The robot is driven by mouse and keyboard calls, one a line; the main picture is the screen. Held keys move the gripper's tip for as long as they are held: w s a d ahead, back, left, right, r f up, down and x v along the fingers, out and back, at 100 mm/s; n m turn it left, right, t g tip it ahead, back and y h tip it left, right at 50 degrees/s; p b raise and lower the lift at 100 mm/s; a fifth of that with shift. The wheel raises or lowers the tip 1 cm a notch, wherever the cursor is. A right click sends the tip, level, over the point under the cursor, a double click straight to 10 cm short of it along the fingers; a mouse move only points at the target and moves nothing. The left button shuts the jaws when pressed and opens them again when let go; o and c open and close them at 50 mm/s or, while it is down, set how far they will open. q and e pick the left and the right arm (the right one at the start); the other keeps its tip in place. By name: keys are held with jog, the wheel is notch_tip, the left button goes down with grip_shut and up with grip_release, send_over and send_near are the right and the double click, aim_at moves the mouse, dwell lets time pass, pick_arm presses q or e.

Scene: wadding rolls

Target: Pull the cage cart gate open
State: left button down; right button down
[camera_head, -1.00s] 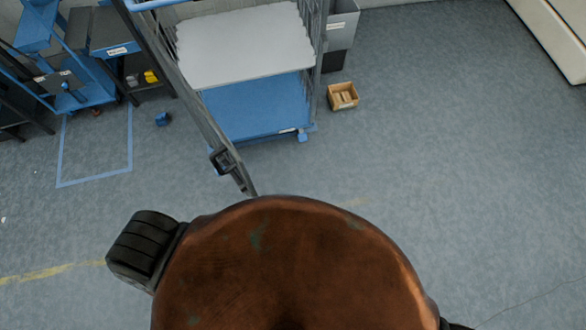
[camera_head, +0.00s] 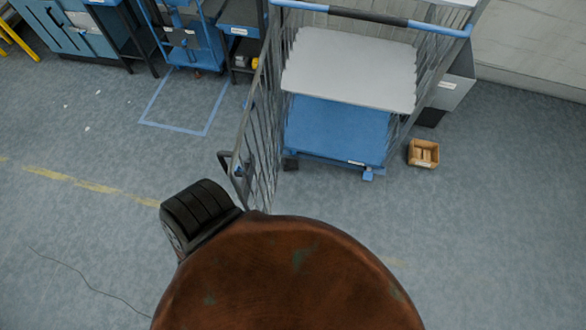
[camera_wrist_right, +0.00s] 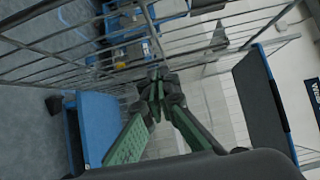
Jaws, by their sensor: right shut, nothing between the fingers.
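The cage cart stands upper right of centre in the head view, with a blue base deck (camera_head: 335,130) and a blue and black top bar (camera_head: 370,17). Its barred gate (camera_head: 262,145) is swung out from the cart's left side towards me, leaving the front open. A dark latch (camera_head: 236,168) sits on the gate's outer side. My right gripper (camera_wrist_right: 156,92) shows only in the right wrist view, its green-padded fingers closed together and empty. Metal bars (camera_wrist_right: 80,45) pass behind and above it; I cannot tell whether it touches them. My left gripper is not in view.
A small open box (camera_head: 424,153) stands on the floor right of the cart, near a grey bin (camera_head: 452,92). Blue carts (camera_head: 190,40) stand at the back left. The floor at right (camera_head: 510,220) is clear.

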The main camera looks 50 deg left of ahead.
jog(key=b+v, duration=0.1)
jog(key=v, duration=1)
jog(key=shift+d, duration=0.3)
jog(key=shift+w+d, duration=0.1)
